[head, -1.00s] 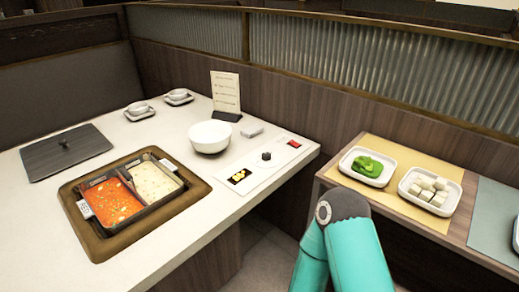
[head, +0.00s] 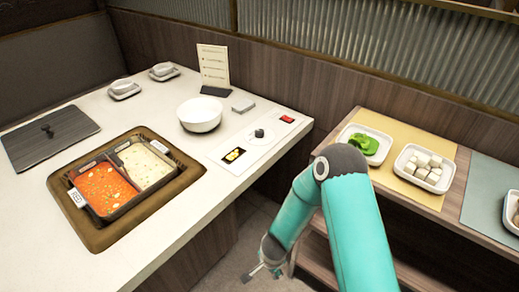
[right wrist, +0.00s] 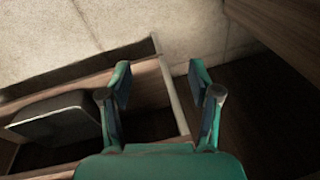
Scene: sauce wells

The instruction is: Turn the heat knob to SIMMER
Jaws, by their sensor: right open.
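The heat knob (head: 259,133) is a small dark knob on a white control panel (head: 228,147) near the table's right edge. The panel has a lit yellow display (head: 233,155) at its near end and a red switch (head: 287,119) at its far end. The knob's setting is too small to read. My right gripper (head: 262,270) hangs low over the floor, in front of the table and well below the knob. In the right wrist view the gripper (right wrist: 160,88) is open and empty, its two fingers apart. My left gripper is not in view.
A two-part pot (head: 112,205) with red and pale broth sits in the table at left. A side shelf at right holds a plate of greens (head: 364,143) and a plate of white cubes (head: 423,168).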

